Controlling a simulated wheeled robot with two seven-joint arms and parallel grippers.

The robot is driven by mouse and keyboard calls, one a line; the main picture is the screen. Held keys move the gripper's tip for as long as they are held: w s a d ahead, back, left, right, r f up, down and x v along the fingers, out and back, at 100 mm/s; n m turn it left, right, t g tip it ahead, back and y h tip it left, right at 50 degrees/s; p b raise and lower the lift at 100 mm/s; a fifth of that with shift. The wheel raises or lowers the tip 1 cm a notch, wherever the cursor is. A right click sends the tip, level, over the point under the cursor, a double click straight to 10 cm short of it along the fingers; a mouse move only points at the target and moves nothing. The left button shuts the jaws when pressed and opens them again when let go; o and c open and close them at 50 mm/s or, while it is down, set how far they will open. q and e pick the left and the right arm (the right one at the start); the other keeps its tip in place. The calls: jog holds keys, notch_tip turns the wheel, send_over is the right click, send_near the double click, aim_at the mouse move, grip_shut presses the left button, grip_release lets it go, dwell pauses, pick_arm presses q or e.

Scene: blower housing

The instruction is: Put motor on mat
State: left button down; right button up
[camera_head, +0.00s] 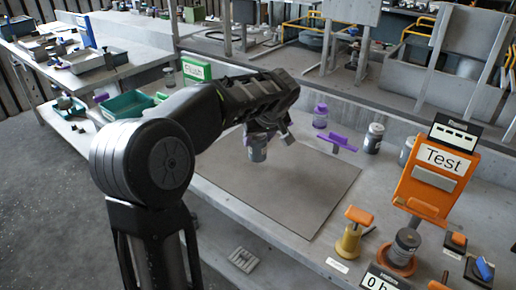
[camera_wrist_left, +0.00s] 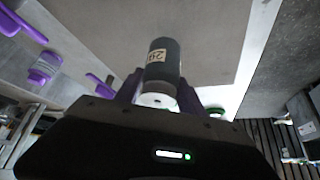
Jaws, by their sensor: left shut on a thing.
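The motor (camera_head: 257,152) is a small grey cylinder. My left gripper (camera_head: 262,134) is shut on it and holds it over the back left part of the mat. The mat (camera_head: 300,190) is a flat grey-brown rectangle on the bench. The wrist view shows the motor (camera_wrist_left: 163,62) with a dark body, a pale label and a white end, between the purple fingers of my left gripper (camera_wrist_left: 159,92). The mat (camera_wrist_left: 205,35) shows behind it. Whether the motor's lower end touches the mat is hard to tell. My right gripper is not in view.
Grey canisters (camera_head: 374,138) and a purple-capped jar (camera_head: 320,116) stand behind the mat, near a purple tool (camera_head: 338,142). An orange Test stand (camera_head: 425,185), a yellow-orange tool (camera_head: 350,235) and another canister (camera_head: 404,245) stand to the right. The mat's surface is clear.

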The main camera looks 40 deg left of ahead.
aim_at(258, 148)
pick_arm(q)
jog(key=shift+f, duration=1.75)
jog(key=c, duration=0.7)
grip_release()
jog(key=shift+f, duration=0.1)
jog(key=v, duration=1.2)
